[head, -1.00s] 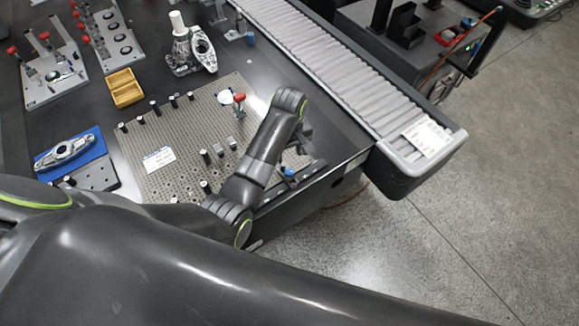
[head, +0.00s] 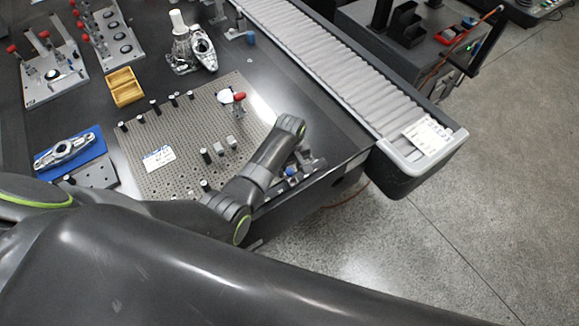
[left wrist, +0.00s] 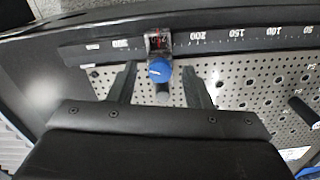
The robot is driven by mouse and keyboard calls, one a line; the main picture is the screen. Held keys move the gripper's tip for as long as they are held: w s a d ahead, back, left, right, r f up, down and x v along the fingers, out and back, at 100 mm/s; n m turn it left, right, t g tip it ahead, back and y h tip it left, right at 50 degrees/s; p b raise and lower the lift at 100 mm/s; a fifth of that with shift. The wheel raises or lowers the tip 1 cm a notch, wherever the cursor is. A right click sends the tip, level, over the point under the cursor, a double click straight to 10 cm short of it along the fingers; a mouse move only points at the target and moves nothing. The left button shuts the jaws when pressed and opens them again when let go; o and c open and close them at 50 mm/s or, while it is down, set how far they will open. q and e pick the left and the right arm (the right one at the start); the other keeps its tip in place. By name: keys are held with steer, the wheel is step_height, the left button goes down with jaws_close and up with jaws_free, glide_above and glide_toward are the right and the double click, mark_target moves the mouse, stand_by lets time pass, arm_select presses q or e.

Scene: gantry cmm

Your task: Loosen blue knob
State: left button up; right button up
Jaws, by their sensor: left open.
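The blue knob (left wrist: 159,71) sits on a small clear-and-dark slider (left wrist: 158,42) on a dark ruled rail (left wrist: 225,37) in the left wrist view. In the head view the knob (head: 291,171) shows small by the table's front edge, beside my left wrist. My left gripper (left wrist: 160,84) is open, with one finger on each side of the knob. Gaps show between the fingers and the knob, and I cannot tell the depth between them. In the head view my left gripper (head: 308,163) is partly hidden by its own wrist.
A roller conveyor (head: 320,60) runs along the table's right side. A yellow bin (head: 125,88) and a blue pad (head: 90,157) are farther left.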

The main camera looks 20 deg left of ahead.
arm_select(q)
jaws_close()
arm_select(e)
steer(key=shift+w, duration=0.3)
steer(key=shift+r, duration=0.15)
arm_select(q)
steer(key=n+p, duration=0.1)
steer(key=n, duration=0.2)
steer(key=shift+r+p, duration=0.15)
steer(key=shift+p, duration=0.2)
steer(key=n+p, duration=0.1)
steer(key=n, duration=0.1)
steer(key=shift+n, duration=0.4)
steer(key=n, duration=0.3)
steer(key=shift+p, duration=0.4)
steer(key=shift+n, duration=1.6)
arm_select(e)
steer(key=shift+r, duration=1.85)
